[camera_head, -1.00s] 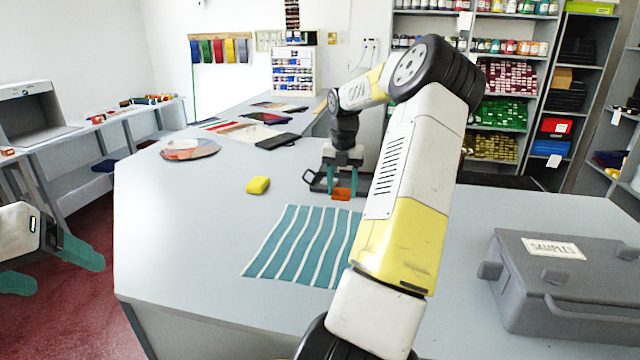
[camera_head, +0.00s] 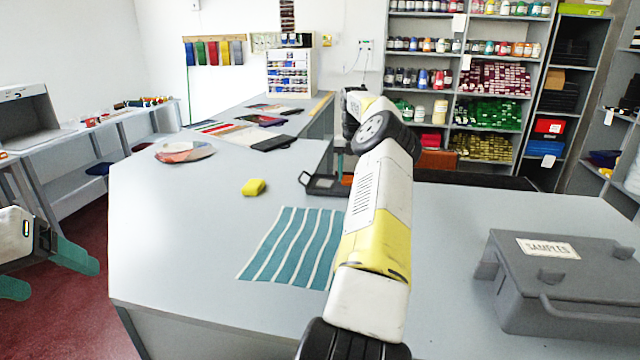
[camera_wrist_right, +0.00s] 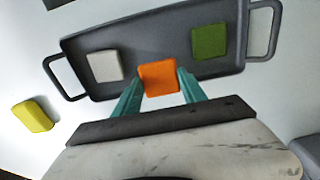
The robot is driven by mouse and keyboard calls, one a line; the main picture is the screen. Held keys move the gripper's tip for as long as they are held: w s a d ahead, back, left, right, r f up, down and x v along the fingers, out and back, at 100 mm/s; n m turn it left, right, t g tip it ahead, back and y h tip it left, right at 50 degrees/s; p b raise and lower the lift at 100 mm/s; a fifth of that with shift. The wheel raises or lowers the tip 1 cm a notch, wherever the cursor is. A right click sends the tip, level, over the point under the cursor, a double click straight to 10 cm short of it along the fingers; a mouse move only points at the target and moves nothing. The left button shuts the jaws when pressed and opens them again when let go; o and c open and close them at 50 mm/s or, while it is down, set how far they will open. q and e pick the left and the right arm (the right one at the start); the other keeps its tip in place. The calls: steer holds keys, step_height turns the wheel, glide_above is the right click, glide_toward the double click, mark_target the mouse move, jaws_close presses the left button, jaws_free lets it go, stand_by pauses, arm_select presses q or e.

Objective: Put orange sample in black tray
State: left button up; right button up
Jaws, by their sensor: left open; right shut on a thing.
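The orange sample (camera_wrist_right: 158,77) is between the teal fingers of my right gripper (camera_wrist_right: 156,88), which is shut on it. In the right wrist view it appears over the black tray (camera_wrist_right: 150,87), near the tray's near edge; I cannot tell whether it touches the tray. In the head view the tray (camera_head: 318,184) is partly hidden by my right arm, and only a little of the right gripper (camera_head: 341,163) shows. My left gripper (camera_head: 47,272) is open and empty, off the counter at the far left.
The tray holds a white sample (camera_wrist_right: 104,65) and a green sample (camera_wrist_right: 209,42). A yellow block (camera_head: 254,187) lies left of the tray. A striped teal cloth (camera_head: 296,245) lies in front. A grey samples case (camera_head: 560,285) stands at right.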

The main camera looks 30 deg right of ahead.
mark_target(350, 178)
steer(key=shift+f, duration=1.8)
steer(key=shift+f, duration=0.15)
steer(key=o, duration=1.3)
